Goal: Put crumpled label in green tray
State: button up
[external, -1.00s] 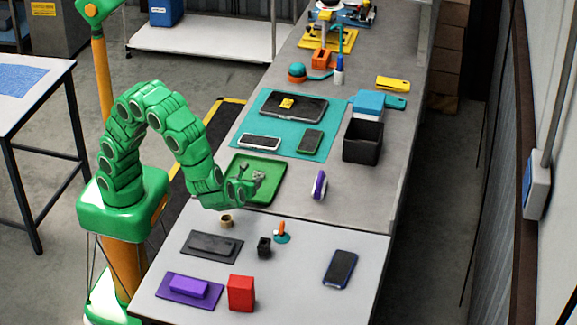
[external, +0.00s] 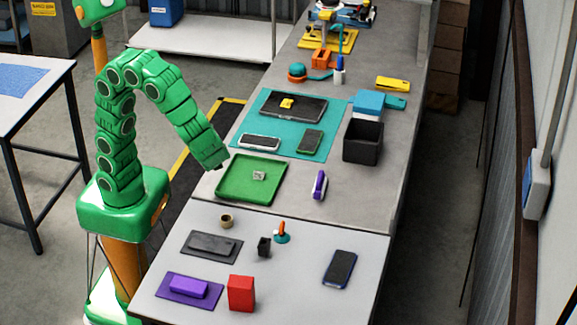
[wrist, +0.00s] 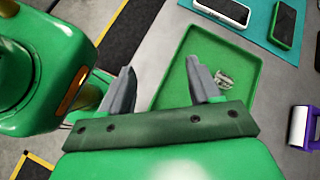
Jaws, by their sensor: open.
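The crumpled label (external: 259,175) is a small pale grey wad. It lies inside the green tray (external: 235,188), a little right of the tray's middle, and shows in the wrist view (wrist: 223,78). The tray sits flat on the grey bench, and its rim shows in the wrist view (wrist: 232,38). My gripper (wrist: 165,88) is open and empty in the wrist view. Its two grey fingers stand apart, with the right one over the tray's near left part. In the external view the end of my arm is left of the tray, above the bench edge, and the fingers cannot be made out.
A teal mat (external: 255,120) with a white phone (external: 260,142) and a dark green phone (external: 311,141) lies behind the tray. A purple and white roller-like item (external: 320,185) stands right of it. A black bin (external: 362,143) is farther right. A tape ring (external: 226,221) is in front.

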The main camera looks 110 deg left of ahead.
jog(key=s+d+r+n+t+h, duration=0.1)
jog(key=s+d+r+n+h, duration=0.2)
jog(key=s, duration=0.5)
jog(key=s+d+r+n+h, duration=0.4)
jog(key=s+d+n+h, duration=0.2)
jog(key=s+d+n, duration=0.1)
jog(key=shift+s+d+r+t, duration=0.15)
jog(key=shift+s+d+t, duration=0.2)
jog(key=shift+s, duration=0.25)
jog(key=shift+o, duration=0.3)
